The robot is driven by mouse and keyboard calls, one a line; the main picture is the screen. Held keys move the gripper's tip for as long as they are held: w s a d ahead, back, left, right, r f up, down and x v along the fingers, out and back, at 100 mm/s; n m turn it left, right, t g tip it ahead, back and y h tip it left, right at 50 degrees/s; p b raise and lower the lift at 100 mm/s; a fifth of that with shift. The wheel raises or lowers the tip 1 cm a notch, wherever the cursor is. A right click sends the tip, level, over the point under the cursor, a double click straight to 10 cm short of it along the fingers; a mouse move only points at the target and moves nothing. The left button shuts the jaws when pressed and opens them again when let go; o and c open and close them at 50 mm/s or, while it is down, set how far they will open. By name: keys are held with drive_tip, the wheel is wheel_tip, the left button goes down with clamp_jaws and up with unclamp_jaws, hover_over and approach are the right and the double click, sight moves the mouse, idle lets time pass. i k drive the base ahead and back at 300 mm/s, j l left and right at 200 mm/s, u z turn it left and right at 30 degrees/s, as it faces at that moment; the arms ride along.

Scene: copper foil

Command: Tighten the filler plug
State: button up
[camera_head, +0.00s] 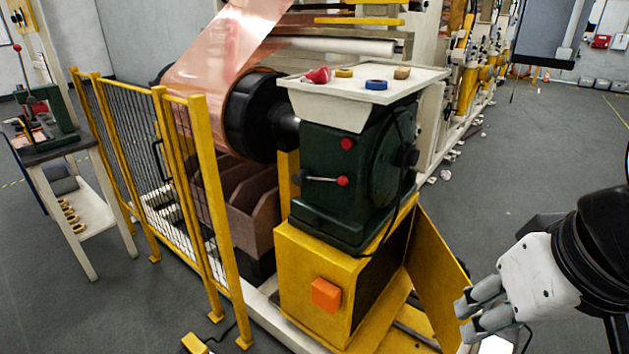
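The dark green gearbox-like housing (330,215) stands on a yellow base in the middle of the view. A round red knob or plug (347,143) is on its upper front face. A second red knob (343,181) sits at the end of a short metal lever below it. I cannot tell for sure which part is the filler plug, or how tight it is. My gripper (463,318) is at the lower right, well apart from the housing. Its two grey fingers are spread with a gap between them, and nothing shows in it.
A yellow mesh fence (215,215) stands left. An open yellow panel (437,262) juts toward my gripper.

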sight(347, 143)
drive_tip(key=i+j+u, duration=0.1)
drive_tip(key=j+u, duration=0.25)
drive_tip(key=u, duration=0.15)
drive_tip(key=i+j+u, duration=0.15)
drive_tip(key=j+u, duration=0.15)
drive_tip(key=u, duration=0.2)
